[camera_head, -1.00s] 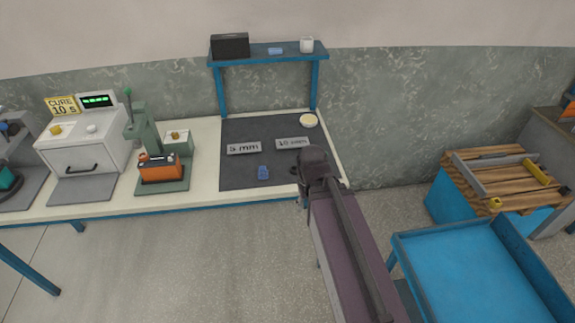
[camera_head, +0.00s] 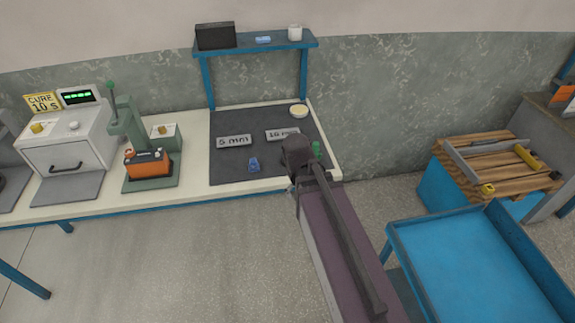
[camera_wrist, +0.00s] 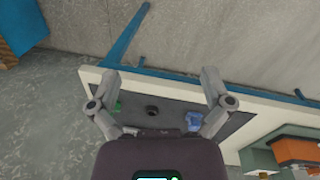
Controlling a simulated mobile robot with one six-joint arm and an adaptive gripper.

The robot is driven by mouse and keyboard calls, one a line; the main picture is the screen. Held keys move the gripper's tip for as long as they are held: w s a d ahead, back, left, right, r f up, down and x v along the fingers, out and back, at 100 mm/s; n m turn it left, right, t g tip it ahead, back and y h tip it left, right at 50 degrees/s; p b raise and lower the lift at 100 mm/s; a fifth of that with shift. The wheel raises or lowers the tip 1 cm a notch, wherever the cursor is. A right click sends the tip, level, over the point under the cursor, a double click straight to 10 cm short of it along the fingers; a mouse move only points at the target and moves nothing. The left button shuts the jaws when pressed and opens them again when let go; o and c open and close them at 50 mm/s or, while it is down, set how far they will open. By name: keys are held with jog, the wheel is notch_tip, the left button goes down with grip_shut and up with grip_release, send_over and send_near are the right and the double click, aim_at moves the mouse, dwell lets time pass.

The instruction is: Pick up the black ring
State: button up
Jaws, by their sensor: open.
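The black ring (camera_wrist: 152,111) lies on the dark mat (camera_wrist: 172,107), between a green piece (camera_wrist: 117,106) and a blue piece (camera_wrist: 193,121). My gripper (camera_wrist: 161,76) is open and empty in the wrist view, its two fingers spread wide. The ring shows between the fingers, apart from both. In the head view my arm's end covers the ring's place on the mat; the blue piece (camera_head: 254,165) and the green piece (camera_head: 316,149) show on either side of it.
The mat has labels reading 5 mm (camera_head: 234,141) and 10 mm (camera_head: 282,134), and a pale round dish (camera_head: 299,111). A green press (camera_head: 126,130) with an orange battery (camera_head: 147,165) stands left. A blue shelf (camera_head: 255,46) rises behind. A blue cart (camera_head: 460,270) is at right.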

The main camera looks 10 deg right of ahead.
jog(key=w+f+n+h+b, duration=0.3)
jog(key=w+f+n+b, duration=0.2)
jog(key=w, duration=0.1)
jog(key=n+t+h+b, duration=0.65)
jog(key=n+b, duration=0.65)
jog(key=n, duration=0.3)
send_near(273, 170)
jog(key=shift+w+d+r+g+h, duration=0.2)
jog(key=shift+d+r, duration=0.2)
jog(key=shift+r, duration=0.2)
jog(key=shift+w+d+r+g+h, duration=0.15)
jog(key=shift+d+r, duration=0.25)
jog(key=shift+r, duration=0.2)
jog(key=shift+w+a+r+b, duration=0.1)
jog(key=shift+a+r+b, duration=0.1)
jog(key=shift+a+b, duration=0.15)
jog(key=shift+d, duration=0.1)
jog(key=shift+b+x, duration=1.5)
jog(key=shift+x, duration=2.55)
jog(key=shift+w, duration=0.1)
